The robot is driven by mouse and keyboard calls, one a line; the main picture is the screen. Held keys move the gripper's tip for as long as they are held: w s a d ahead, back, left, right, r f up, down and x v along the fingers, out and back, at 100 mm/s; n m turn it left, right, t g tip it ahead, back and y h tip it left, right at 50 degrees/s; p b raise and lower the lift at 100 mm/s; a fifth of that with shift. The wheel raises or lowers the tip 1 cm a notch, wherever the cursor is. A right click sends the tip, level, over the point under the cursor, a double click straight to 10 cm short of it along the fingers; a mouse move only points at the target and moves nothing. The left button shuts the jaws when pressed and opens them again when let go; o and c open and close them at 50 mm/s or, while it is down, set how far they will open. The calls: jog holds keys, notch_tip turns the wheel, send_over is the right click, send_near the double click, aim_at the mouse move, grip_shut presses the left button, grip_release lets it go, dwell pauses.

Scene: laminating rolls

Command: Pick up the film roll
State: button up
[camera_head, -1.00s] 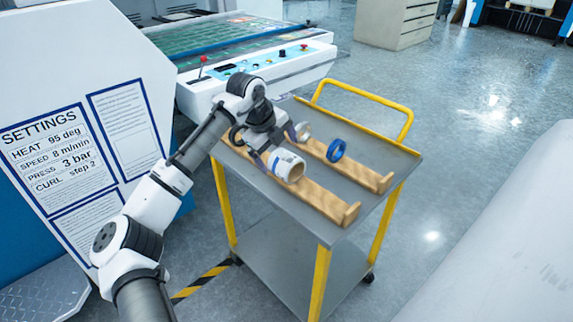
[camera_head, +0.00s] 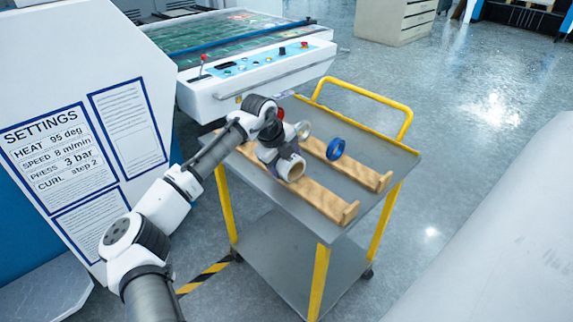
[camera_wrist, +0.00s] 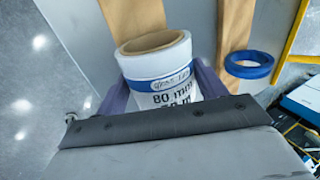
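The film roll (camera_head: 297,169) is white with a brown core and lies on the near wooden rail of the cart. In the wrist view the purple fingers of my gripper (camera_wrist: 160,88) stand on either side of the roll. They look open; contact is not clear. The roll's lower part is hidden by the gripper body.
A blue ring-shaped roll (camera_head: 335,149) and a pale roll (camera_head: 304,130) stand at the far wooden rail (camera_head: 374,178). The grey cart top (camera_head: 262,182) has a yellow handle (camera_head: 372,95). The laminating machine (camera_head: 250,80) stands behind the cart.

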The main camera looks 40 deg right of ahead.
jog(key=c, duration=0.6)
jog(key=shift+r, duration=0.15)
notch_tip(320, 180, up, 20)
jog(key=shift+f+b, duration=0.1)
jog(key=shift+b, duration=0.6)
